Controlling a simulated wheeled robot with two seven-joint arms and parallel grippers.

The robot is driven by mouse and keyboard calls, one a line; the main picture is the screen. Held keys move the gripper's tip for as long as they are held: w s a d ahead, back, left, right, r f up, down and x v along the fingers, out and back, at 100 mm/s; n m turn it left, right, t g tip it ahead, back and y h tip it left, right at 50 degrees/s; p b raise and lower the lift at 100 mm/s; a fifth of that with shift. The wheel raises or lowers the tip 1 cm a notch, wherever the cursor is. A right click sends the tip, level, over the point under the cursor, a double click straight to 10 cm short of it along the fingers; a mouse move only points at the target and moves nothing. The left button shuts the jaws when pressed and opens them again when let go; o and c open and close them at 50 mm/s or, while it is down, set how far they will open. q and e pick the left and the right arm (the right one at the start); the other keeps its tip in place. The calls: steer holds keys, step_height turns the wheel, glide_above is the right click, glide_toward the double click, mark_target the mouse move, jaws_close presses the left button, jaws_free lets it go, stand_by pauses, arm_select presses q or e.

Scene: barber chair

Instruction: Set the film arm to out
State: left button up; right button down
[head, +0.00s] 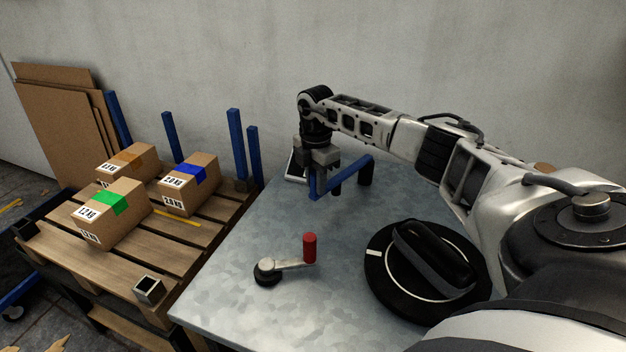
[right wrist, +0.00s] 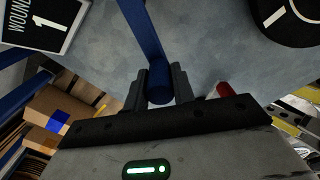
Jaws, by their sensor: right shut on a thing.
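The film arm (head: 345,174) is a blue bar at the back of the grey metal table, running from a dark post at its right to a blue upright end piece at its left. In the right wrist view the blue bar (right wrist: 142,28) comes in from the top and ends in a blue cylinder. My right gripper (head: 318,172) reaches down over the bar's left end. In the wrist view its two dark fingers (right wrist: 160,88) are shut on the cylinder, one on each side. My left gripper is not in view.
A crank with a red handle (head: 310,248) and a black dial (head: 425,270) stand on the table (head: 235,285). A sign reading "WOUND 1" (right wrist: 45,22) is near the bar. Boxes (head: 110,212) sit on a wooden pallet (head: 75,262) at left.

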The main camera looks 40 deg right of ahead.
steer(key=shift+w+d+r, duration=0.1)
steer(key=shift+w+r, duration=0.05)
steer(key=c, duration=1.5)
jaws_free()
steer(key=o, duration=0.3)
steer(key=shift+w, duration=0.1)
steer(key=shift+o, duration=0.2)
step_height(320, 180, up, 16)
